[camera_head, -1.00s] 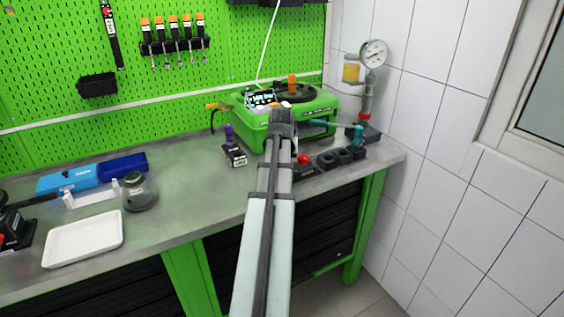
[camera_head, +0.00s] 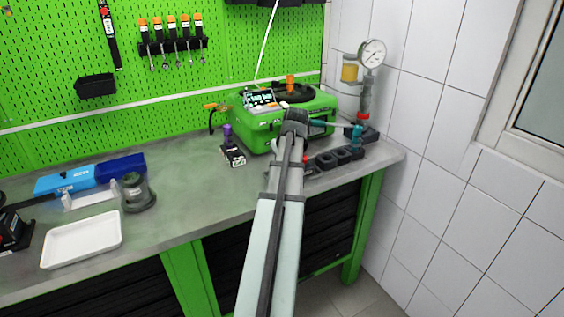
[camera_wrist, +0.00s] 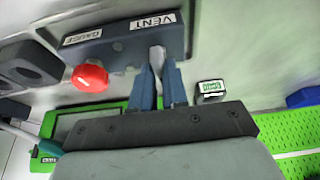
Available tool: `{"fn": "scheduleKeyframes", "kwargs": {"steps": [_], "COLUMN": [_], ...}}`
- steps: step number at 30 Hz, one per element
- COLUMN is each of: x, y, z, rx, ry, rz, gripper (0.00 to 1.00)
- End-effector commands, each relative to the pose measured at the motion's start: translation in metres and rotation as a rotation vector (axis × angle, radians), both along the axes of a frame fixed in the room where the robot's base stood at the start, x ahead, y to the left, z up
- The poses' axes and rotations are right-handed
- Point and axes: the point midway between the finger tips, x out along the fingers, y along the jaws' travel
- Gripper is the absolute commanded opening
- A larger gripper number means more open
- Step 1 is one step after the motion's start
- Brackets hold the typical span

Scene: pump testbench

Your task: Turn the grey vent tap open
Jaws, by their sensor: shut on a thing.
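The grey vent tap (camera_wrist: 157,56) shows in the wrist view at the edge of a dark block (camera_wrist: 125,44), beside the VENT label. My gripper (camera_wrist: 159,70) has its two blue fingers on either side of the tap and is shut on it. The fingers hide part of the tap, so its exact angle is hard to tell. A red knob (camera_wrist: 90,76) sits on the same block near the GAUGE label. In the head view my arm covers the tap and most of the block.
A green pump unit (camera_head: 256,128) stands behind my arm. A black holder with round openings (camera_head: 340,156) and a pressure gauge (camera_head: 372,53) are at the right. A small purple-topped bottle (camera_head: 229,135) stands left of my arm. The bench middle (camera_head: 190,170) is clear.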

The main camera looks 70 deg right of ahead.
Motion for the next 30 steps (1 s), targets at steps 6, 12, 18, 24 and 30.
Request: {"fn": "scheduleKeyframes", "kwargs": {"steps": [6,12,18,24,30], "x": [0.0001,0.0001,0.0000,0.0000,-0.0011], "y": [-0.0001,0.0000,0.0000,0.0000,0.0010], "z": [-0.0001,-0.0001,-0.0001,0.0000,0.0041], "rx": [0.000,0.000,0.000,-0.001,-0.001], "ry": [0.001,0.001,0.001,0.001,0.000], "rz": [0.007,0.007,0.006,0.005,0.004], "gripper": [0.00,0.16,0.35,0.39,0.39]}}
